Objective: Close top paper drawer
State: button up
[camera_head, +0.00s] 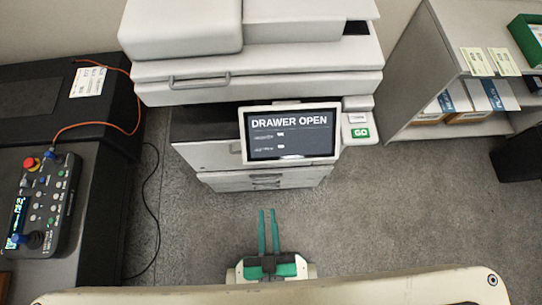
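The white office printer (256,70) stands at the back centre. Its screen (290,135) reads "DRAWER OPEN". The top paper drawer (215,154) sticks out below the printer body, with its dark inside visible at the left behind its pale front. The screen hides much of the drawer's right part. My gripper (268,212) has two thin green fingers pointing at the printer. They are parallel with a narrow gap and nothing between them. The gripper is in front of the printer, apart from the drawer.
Closed-looking lower drawers (265,181) sit under the top one. A dark bench with a control pendant (42,205) is at the left, and a black cable (154,210) lies on the floor beside it. A grey shelf (400,75) is at the right. Grey floor right of my gripper is clear.

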jog(key=w+f+n, duration=0.2)
jog(key=f+n, duration=0.2)
jog(key=f, duration=0.7)
jog(key=w+f+n, duration=0.3)
jog(key=f+n, duration=0.1)
jog(key=f, duration=0.7)
jog(key=n, duration=0.9)
send_near(266, 180)
jog(key=x, duration=1)
jog(key=shift+w+d+f, duration=0.1)
jog(key=shift+f, duration=0.15)
grip_shut()
